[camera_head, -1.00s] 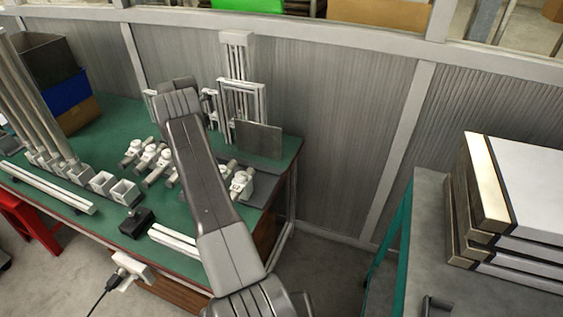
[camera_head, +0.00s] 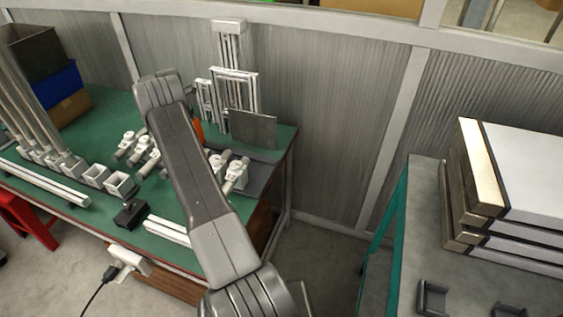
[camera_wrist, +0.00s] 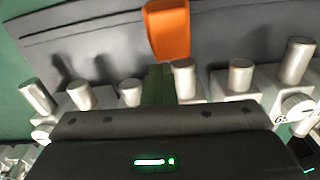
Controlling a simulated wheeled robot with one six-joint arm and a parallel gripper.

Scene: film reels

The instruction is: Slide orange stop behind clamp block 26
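The orange stop (camera_wrist: 168,30) stands at the top middle of the wrist view, against a dark grey surface. In the head view a sliver of orange (camera_head: 198,130) shows beside my arm. Clamp blocks with silver cylindrical knobs (camera_wrist: 184,80) stand in a row across the wrist view. One at the right (camera_wrist: 297,106) has a partly visible number, apparently 65; I cannot read 26 on any. My gripper (camera_wrist: 158,84) shows as a dark housing with a narrow dark green strip pointing towards the stop. Its fingertips are unclear, and whether it touches the stop cannot be told. My arm hides it in the head view.
The green bench (camera_head: 120,223) also holds square sockets (camera_head: 121,185), a black block (camera_head: 130,215) and white rails (camera_head: 45,183). An upright metal frame (camera_head: 235,90) and grey plate (camera_head: 252,129) stand at its back. A grey cart (camera_head: 408,235) is at the right.

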